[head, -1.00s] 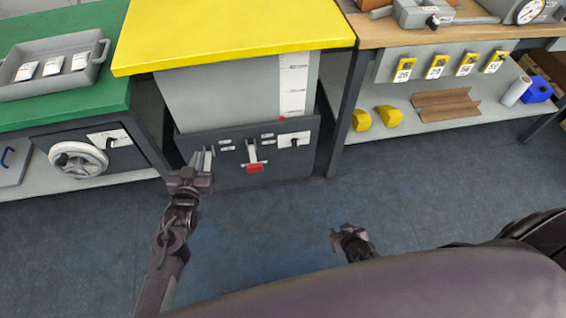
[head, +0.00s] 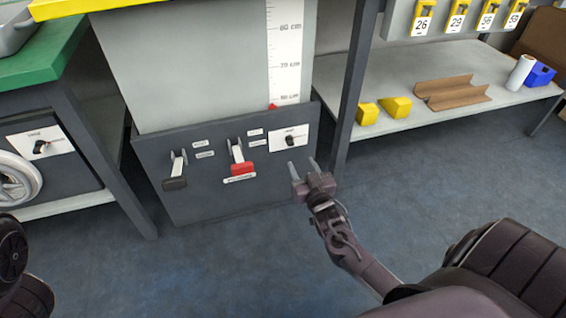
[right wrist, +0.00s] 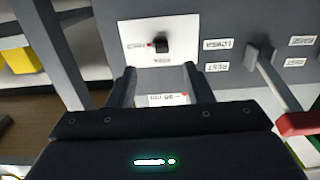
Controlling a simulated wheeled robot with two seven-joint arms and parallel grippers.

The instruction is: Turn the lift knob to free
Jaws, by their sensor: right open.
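The small black lift knob (head: 291,141) sits on a white plate at the upper right of the dark lift panel (head: 215,190). In the right wrist view the knob (right wrist: 161,45) lies ahead of my fingers, near the line between them, with a small red mark at its left. Its plate lettering is too small to read. My right gripper (head: 303,166) is open and empty, just below the knob in the head view and apart from it. Both fingers show in the right wrist view (right wrist: 160,82). My left gripper is out of view.
Left of the knob are a red-handled lever (head: 240,168) and a black-handled lever (head: 175,180). A scale (head: 287,50) rises above the panel. A table leg (head: 355,90) and shelf (head: 400,135) stand at right. The blue floor in front is clear.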

